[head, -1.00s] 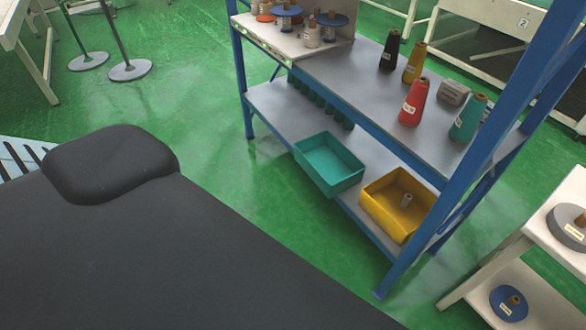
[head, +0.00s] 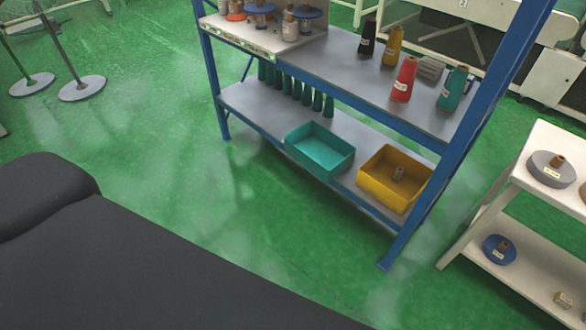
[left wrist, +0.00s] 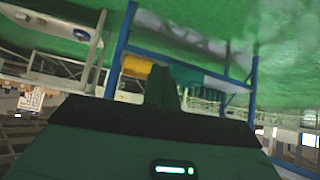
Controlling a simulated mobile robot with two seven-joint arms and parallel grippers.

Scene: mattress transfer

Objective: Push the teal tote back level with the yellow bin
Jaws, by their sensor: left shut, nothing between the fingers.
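The teal tote (head: 320,166) is an open rectangular box on the lower shelf of a blue-framed rack. Its front side is at the shelf's front edge and appears to stick out a little. The yellow bin (head: 380,192) stands to its right, set farther back from the edge, with a small spool inside. In the left wrist view, which looks upside down, my left gripper (left wrist: 163,78) is shut and empty. The yellow bin (left wrist: 139,66) shows beyond it, and a dark teal shape beside the fingers is partly hidden. Contact with the tote cannot be seen. My right gripper is in neither view.
The rack's lower shelf (head: 245,104) has bare room left of the tote, with several dark green cones behind. A blue post (head: 432,190) stands right of the bin. Cones stand on the upper shelf (head: 340,70). A white shelf unit (head: 530,195) is at right. Green floor is clear in front.

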